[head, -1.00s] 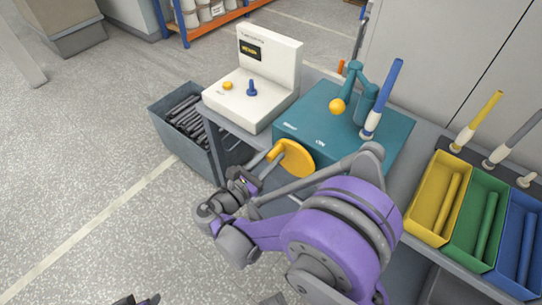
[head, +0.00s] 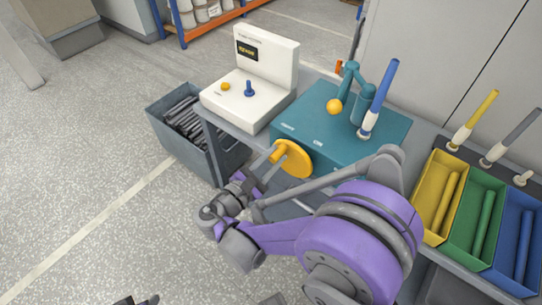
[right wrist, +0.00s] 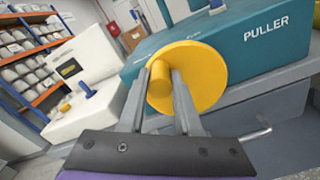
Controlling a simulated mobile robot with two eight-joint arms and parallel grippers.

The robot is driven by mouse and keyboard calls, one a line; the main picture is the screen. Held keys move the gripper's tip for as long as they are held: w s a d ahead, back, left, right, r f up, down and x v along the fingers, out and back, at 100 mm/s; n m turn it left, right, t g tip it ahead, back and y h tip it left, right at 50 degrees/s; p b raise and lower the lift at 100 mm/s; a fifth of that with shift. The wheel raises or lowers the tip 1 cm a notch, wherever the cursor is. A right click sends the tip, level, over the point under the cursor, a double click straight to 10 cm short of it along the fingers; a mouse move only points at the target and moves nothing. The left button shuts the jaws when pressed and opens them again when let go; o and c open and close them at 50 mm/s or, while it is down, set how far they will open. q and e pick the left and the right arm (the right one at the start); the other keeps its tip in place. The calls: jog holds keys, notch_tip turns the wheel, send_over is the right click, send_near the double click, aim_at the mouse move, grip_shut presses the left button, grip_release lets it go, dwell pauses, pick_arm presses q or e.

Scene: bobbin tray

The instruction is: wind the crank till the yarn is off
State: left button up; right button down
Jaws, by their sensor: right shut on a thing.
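The teal puller box (head: 335,135) stands on the grey bench, with a yellow crank disc (head: 295,159) on its front side. My right gripper (head: 270,166) is at the crank. In the right wrist view its two fingers (right wrist: 162,92) are on either side of the yellow crank knob (right wrist: 160,76), shut on it. A blue bobbin (head: 380,92) with a white lower end stands tilted on the box top. How much yarn is on it is too small to tell. A teal arm with a yellow ball (head: 334,106) stands beside it. Only dark tips at the bottom edge may be my left gripper (head: 136,300).
A white machine (head: 262,80) with a small display, yellow button and blue peg stands left of the puller. A grey bin (head: 180,145) of dark rods is beside the bench. Yellow (head: 437,217), green (head: 466,239) and blue (head: 500,262) trays lie at the right.

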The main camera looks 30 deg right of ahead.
aim_at(305, 168)
jog(key=m, duration=0.1)
jog(key=s+m, duration=0.1)
jog(key=m, duration=0.1)
jog(key=s+m, duration=0.1)
jog(key=shift+d+r+m, duration=0.2)
jog(key=shift+d+m, duration=0.1)
jog(key=shift+d, duration=0.1)
jog(key=m, duration=0.2)
jog(key=s+m, duration=0.1)
jog(key=s+d+m, duration=0.1)
jog(key=m, duration=0.1)
jog(key=shift+f+m+b, duration=0.25)
jog(key=shift+m+b, duration=0.05)
jog(key=m, duration=0.1)
jog(key=s+f+m, duration=0.1)
jog(key=m, duration=0.1)
jog(key=m+b, duration=0.1)
jog(key=m, duration=0.1)
jog(key=shift+s+d+f, duration=0.25)
jog(key=shift+s+d, duration=0.05)
jog(key=shift+s, duration=0.05)
jog(key=m, duration=0.2)
jog(key=f+m+b, duration=0.1)
jog(key=s+f+m, duration=0.1)
jog(key=m, duration=0.1)
jog(key=shift+d+m, duration=0.15)
jog(key=shift+m, duration=0.15)
jog(key=shift+b, duration=0.3)
jog(key=c, duration=0.6)
grip_release()
